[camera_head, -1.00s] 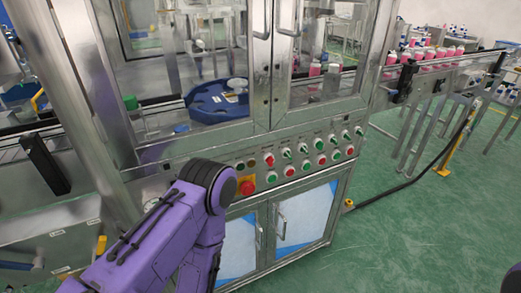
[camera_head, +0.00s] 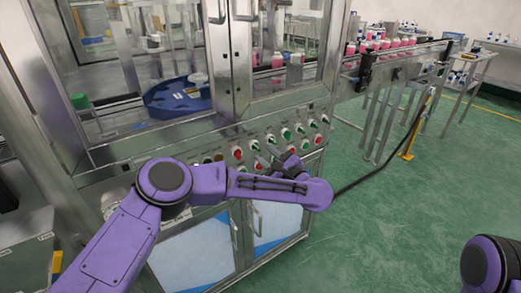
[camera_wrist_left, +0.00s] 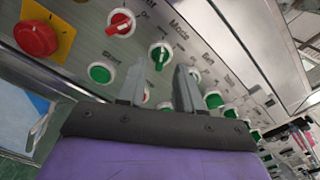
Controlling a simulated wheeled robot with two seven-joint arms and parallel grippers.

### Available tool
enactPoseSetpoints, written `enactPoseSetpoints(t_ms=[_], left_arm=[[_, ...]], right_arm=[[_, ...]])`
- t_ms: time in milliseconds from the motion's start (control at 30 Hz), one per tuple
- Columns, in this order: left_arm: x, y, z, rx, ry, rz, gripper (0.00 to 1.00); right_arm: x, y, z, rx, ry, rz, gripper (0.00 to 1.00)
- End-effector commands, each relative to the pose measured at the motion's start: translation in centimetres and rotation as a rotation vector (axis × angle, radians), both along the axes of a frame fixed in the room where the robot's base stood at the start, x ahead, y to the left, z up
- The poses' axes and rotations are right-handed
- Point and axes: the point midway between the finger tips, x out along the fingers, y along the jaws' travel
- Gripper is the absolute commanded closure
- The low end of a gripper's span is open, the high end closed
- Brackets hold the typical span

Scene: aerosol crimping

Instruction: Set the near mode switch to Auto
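The control panel (camera_head: 222,142) on the machine's front carries several red and green switches and buttons. In the left wrist view, a green rotary switch (camera_wrist_left: 160,55) on a white ring sits beside the lettering "Mode" (camera_wrist_left: 180,28). Its knob ridge looks roughly upright in that picture. My left gripper (camera_wrist_left: 162,70) is open, its two grey fingers on either side of this switch and just short of it; contact cannot be told. In the head view my left gripper (camera_head: 266,153) is at the panel, partly hidden by my purple wrist. My right gripper is out of view.
A red emergency button (camera_wrist_left: 36,38) on a yellow plate, a red switch (camera_wrist_left: 120,22) and a green Start button (camera_wrist_left: 100,73) lie close by. More switches continue to the right.

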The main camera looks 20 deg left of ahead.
Motion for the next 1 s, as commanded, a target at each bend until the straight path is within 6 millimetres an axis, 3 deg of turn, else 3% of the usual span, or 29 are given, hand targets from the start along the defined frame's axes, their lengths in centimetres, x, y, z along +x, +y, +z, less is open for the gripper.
enactPoseSetpoints(t_ms=[200, 500, 533, 633, 1000], left_arm=[[2.0, 2.6, 0.0, 0.001, 0.003, -0.001, 0.65], [2.3, 3.1, -0.1, 0.003, 0.002, -0.002, 0.65], [2.3, 3.0, -0.1, 0.003, 0.003, -0.002, 0.68], [2.3, 3.0, -0.1, 0.003, 0.003, -0.002, 1.00], [2.3, 3.0, -0.2, 0.017, 0.022, -0.002, 1.00]], right_arm=[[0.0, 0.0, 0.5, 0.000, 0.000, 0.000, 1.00], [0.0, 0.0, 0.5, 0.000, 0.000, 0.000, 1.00], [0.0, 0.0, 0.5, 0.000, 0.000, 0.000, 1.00], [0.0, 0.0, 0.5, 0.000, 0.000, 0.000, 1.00], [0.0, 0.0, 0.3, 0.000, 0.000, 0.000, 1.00]])
